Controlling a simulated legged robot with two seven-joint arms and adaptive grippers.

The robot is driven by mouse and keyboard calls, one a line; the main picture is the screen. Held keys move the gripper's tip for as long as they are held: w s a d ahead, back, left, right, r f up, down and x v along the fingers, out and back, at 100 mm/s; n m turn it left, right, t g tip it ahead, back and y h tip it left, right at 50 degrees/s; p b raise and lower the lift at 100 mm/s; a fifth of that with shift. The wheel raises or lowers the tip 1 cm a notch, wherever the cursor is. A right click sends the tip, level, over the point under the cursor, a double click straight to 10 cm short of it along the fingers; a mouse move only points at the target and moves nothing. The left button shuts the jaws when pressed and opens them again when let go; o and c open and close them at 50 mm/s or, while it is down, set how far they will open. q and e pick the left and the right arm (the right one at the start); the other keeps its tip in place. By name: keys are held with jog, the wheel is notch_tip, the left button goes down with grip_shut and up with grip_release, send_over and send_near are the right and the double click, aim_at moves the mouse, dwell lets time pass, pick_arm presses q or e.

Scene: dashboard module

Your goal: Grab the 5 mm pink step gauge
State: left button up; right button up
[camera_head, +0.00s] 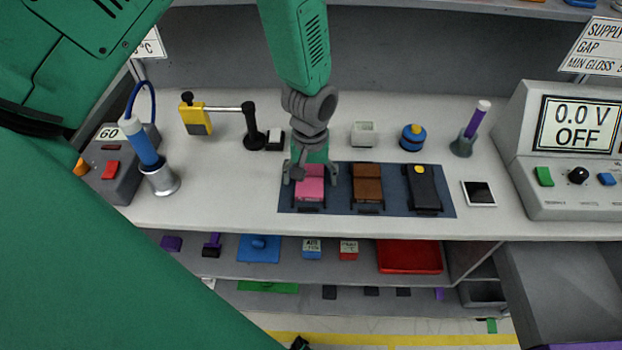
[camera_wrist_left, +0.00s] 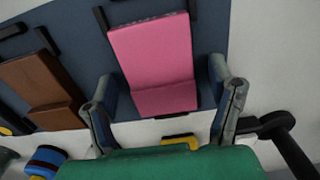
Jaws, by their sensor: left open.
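The pink step gauge (camera_head: 310,190) lies at the left end of the dark blue mat (camera_head: 335,207) on the bench. In the left wrist view the pink gauge (camera_wrist_left: 155,62) fills the middle, with a step across it near the gripper. My left gripper (camera_head: 309,177) is open above the gauge. In the left wrist view its two fingers (camera_wrist_left: 165,92) stand on either side of the gauge's near end, with visible gaps. Contact cannot be seen. My right gripper does not show.
On the mat, a brown gauge (camera_head: 367,187) and a black one with a yellow spot (camera_head: 422,186) sit to the right. Behind stand a yellow stand (camera_head: 197,119), a grey box (camera_head: 364,134) and a blue knob (camera_head: 412,137). A control box (camera_head: 565,150) stands far right.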

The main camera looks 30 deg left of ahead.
pick_arm(q)
jog(key=shift+r, duration=0.1)
jog(key=c, duration=1.3)
